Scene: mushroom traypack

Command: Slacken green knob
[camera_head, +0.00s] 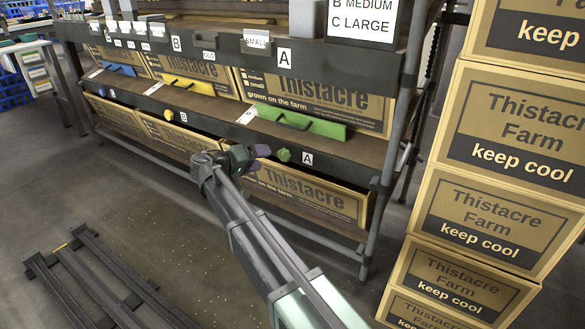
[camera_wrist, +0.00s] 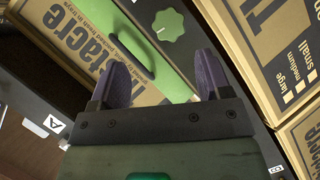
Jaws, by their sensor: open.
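The green knob (camera_head: 283,155) is a small scalloped dial on the dark shelf edge, just left of an A label. My gripper (camera_head: 262,152) is just left of the knob in the head view. In the wrist view my gripper (camera_wrist: 163,80) has its two purple fingers spread wide with nothing between them. The knob lies beyond the fingertips, roughly in line with the gap and apart from them.
A green panel with a dark handle (camera_head: 318,127) sits above the knob. A yellow knob (camera_head: 168,115) and a blue knob (camera_head: 112,93) are farther left on the same edge. Thistacre cartons (camera_head: 310,195) fill the shelves. Stacked cartons (camera_head: 505,150) stand at right. Dark rails (camera_head: 85,275) lie on the floor.

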